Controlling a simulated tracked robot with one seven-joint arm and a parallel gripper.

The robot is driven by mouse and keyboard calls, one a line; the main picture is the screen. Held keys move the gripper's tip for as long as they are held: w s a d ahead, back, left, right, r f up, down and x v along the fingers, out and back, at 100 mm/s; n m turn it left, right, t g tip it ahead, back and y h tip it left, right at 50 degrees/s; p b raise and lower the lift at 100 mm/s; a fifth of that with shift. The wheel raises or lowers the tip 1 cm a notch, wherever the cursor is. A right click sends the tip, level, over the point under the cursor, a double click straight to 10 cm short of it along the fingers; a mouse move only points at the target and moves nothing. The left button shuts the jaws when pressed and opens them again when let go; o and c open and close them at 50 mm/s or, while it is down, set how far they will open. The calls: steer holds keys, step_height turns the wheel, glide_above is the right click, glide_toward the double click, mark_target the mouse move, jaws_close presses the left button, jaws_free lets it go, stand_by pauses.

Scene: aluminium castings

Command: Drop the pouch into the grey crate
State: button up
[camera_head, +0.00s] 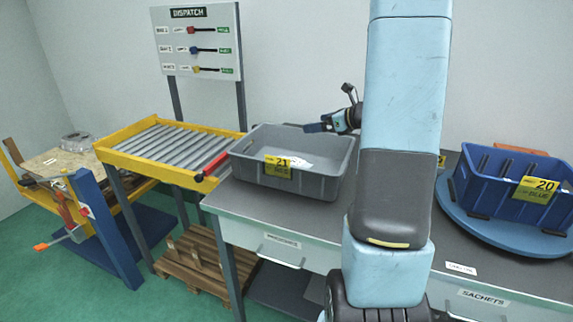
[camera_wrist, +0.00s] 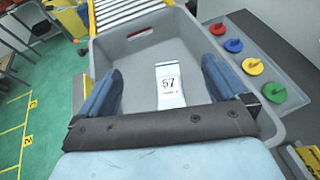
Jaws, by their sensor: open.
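The grey crate (camera_head: 325,186) stands on the grey bench, with a yellow label marked 21 on its front. Its wall also shows in the wrist view (camera_wrist: 85,62). The pouch (camera_wrist: 170,85) is white with a 57 label and lies inside the crate, flat on the floor as far as I can see. In the head view the pouch (camera_head: 299,163) shows only partly above the front wall. My gripper (camera_head: 318,127) is above the crate's back right side. In the wrist view my gripper (camera_wrist: 161,66) has its blue fingers wide apart, with nothing between them.
A blue crate (camera_head: 492,190) marked 20 stands on a blue turntable (camera_head: 452,212) at right. A yellow-framed roller conveyor (camera_head: 165,150) adjoins the bench at left. Several coloured knobs, one red (camera_wrist: 218,28), sit beside the crate. A dispatch board (camera_head: 196,42) stands behind.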

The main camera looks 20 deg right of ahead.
steer(key=v, duration=0.7)
steer(key=shift+s, duration=0.1)
steer(key=s+a+r+n+g, duration=0.25)
steer(key=s+a+n, duration=0.25)
steer(key=a+n, duration=0.3)
steer(key=s+a+r+n+g, duration=0.2)
steer(key=s+a+n+g, duration=0.3)
steer(key=a, duration=0.6)
steer(key=s+a+r+n+h, duration=0.1)
steer(key=s+a+n+h, duration=0.1)
steer(key=s+n, duration=0.5)
steer(key=s+a+r+n+t+h, duration=0.1)
steer(key=s+a+r+n+h, duration=0.1)
steer(key=s+n+h, duration=0.2)
steer(key=s+n, duration=0.3)
steer(key=n, duration=0.3)
steer(key=shift+a+r, duration=0.25)
steer(key=shift+c, duration=0.5)
